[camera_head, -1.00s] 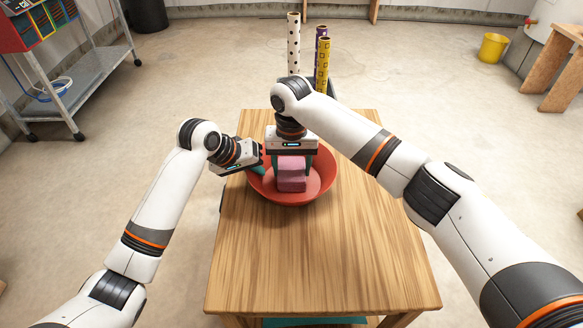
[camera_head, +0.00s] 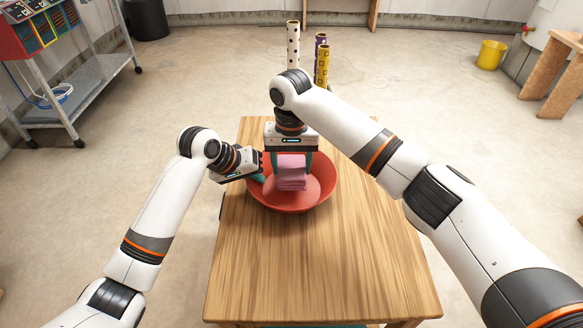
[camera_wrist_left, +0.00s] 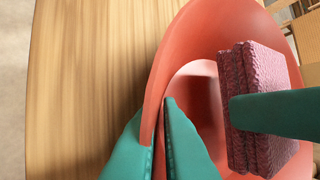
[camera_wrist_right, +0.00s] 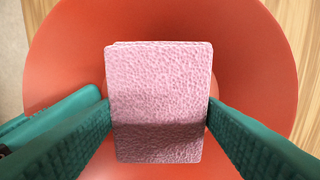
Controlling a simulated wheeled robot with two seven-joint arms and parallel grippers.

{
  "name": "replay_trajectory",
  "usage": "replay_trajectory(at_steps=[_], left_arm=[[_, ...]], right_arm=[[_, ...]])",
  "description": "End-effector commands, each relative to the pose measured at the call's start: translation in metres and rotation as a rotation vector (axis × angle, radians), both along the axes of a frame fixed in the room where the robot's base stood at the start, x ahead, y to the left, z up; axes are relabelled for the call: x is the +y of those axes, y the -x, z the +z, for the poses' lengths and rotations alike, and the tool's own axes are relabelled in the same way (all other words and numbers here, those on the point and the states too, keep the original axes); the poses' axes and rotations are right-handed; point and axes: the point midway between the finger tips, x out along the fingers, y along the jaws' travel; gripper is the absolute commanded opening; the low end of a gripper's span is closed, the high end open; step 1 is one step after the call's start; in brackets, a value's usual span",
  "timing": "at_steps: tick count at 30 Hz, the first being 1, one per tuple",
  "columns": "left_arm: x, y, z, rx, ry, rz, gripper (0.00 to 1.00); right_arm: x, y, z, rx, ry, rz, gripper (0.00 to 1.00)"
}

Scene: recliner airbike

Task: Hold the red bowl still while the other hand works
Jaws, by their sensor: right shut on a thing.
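The red bowl (camera_head: 312,200) stands upright on the wooden table. My left gripper (camera_head: 260,170) is at the bowl's left rim. In the left wrist view the left fingers (camera_wrist_left: 158,135) lie one on each side of the bowl wall (camera_wrist_left: 172,60), closed on it. My right gripper (camera_head: 292,165) points down over the bowl, shut on a textured pink block (camera_head: 291,170) with a layered look. The right wrist view shows the block (camera_wrist_right: 160,85) between the two right fingers, above the bowl's inside (camera_wrist_right: 60,60). Whether the block touches the bowl floor is unclear.
The wooden table (camera_head: 320,270) is bare in front of the bowl. Patterned tubes (camera_head: 321,65) stand behind the table. A metal cart (camera_head: 85,85) is at the left, a yellow bucket (camera_head: 491,54) at the back right.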

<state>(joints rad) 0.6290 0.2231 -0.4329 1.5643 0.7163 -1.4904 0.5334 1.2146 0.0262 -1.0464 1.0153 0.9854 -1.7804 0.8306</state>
Motion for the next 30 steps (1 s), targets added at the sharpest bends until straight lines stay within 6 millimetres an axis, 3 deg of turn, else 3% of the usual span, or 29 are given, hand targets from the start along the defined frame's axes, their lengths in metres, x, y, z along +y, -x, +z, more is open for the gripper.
replay_trajectory(at_steps=[2, 8, 20, 30], left_arm=[[0.0, 0.0, 0.001, -0.001, 0.001, 0.0, 0.0], [0.0, 0.0, 0.0, -0.001, 0.0, 0.0, 0.3], [0.005, 0.003, 0.009, -0.002, 0.0, 0.001, 0.3], [0.035, 0.026, 0.066, -0.004, 0.0, 0.001, 0.3]], right_arm=[[0.0, 0.0, 0.0, 0.0, 0.0, 0.0, 0.43], [0.0, 0.0, 0.0, 0.0, 0.0, 0.0, 0.43], [0.0, 0.0, 0.0, 0.0, 0.0, 0.0, 0.43], [0.0, 0.0, 0.0, 0.0, 0.0, 0.0, 0.43]])
